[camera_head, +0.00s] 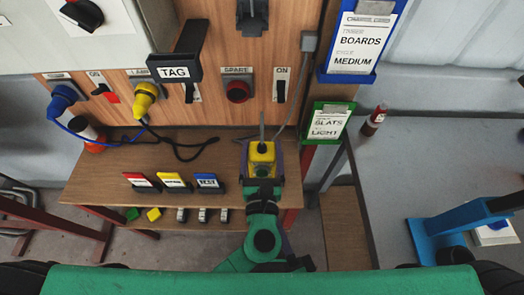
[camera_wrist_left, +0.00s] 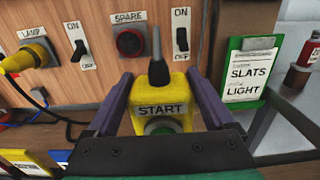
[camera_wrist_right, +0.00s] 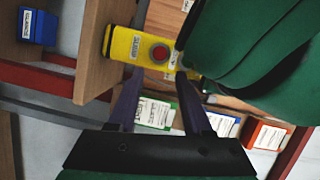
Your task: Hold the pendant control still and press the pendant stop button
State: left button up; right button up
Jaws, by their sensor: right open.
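The yellow pendant control (camera_head: 262,153) hangs on its cable in front of the wooden panel. My left gripper (camera_head: 262,160) has a finger on each side of it and appears shut on it. In the left wrist view, the pendant (camera_wrist_left: 162,110) stands upright between the purple fingers, with a START label and a green button (camera_wrist_left: 160,127) partly hidden by the gripper. In the right wrist view, the pendant's red button (camera_wrist_right: 160,53) faces my right gripper (camera_wrist_right: 161,80), which is open and empty, with its fingertips just short of the pendant. The right gripper is not visible in the head view.
A wooden shelf (camera_head: 110,190) holds red, yellow and blue labelled cards. The panel has a red SPARE fitting (camera_head: 237,90) and switches. A green SLATS clipboard (camera_head: 326,123) hangs right of the pendant. My green left arm crosses the upper right of the right wrist view.

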pick_arm(q)
jog(key=c, duration=1)
pick_arm(e)
grip_shut()
dwell(0.7)
